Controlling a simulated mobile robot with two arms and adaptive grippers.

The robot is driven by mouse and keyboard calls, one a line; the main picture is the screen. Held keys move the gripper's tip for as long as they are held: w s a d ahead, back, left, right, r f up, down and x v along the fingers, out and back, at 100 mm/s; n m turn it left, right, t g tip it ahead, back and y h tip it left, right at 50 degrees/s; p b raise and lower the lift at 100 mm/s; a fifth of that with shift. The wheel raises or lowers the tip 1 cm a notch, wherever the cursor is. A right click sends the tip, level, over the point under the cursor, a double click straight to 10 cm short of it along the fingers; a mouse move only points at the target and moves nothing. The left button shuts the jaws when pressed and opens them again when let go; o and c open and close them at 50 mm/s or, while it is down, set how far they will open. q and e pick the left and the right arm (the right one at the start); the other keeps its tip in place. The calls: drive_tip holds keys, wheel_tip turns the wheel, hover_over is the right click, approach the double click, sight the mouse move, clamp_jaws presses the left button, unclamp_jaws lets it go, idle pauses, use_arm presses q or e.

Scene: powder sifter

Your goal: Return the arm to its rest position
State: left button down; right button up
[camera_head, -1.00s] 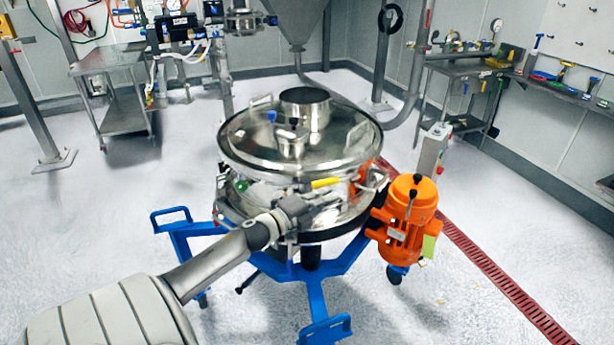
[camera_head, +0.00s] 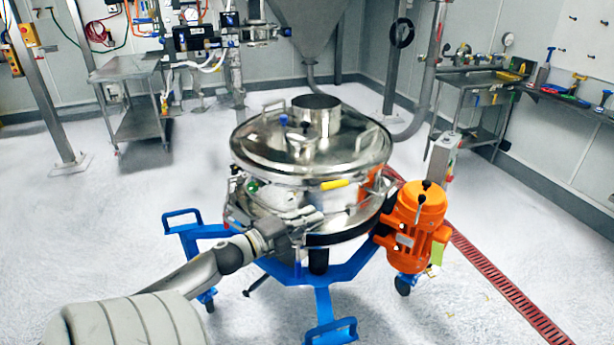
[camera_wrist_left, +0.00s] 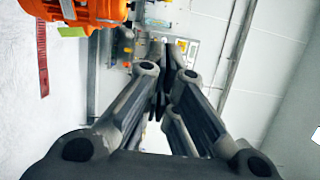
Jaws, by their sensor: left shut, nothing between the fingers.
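My left arm comes in from the lower left in the head view. Its gripper (camera_head: 308,218) is in front of the lower body of the round steel sifter (camera_head: 310,140). I cannot tell whether it touches the sifter. In the left wrist view the dark fingers (camera_wrist_left: 164,70) come together and hold nothing. My right gripper is not in view.
The sifter stands on a blue wheeled frame (camera_head: 322,302). An orange motor (camera_head: 418,222) is on its right side and also shows at the top left of the left wrist view (camera_wrist_left: 85,10). A steel cart (camera_head: 125,68) stands behind. Floor at the left is clear.

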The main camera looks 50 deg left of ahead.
use_arm(q)
drive_tip(key=shift+s, duration=0.35)
idle(0.4)
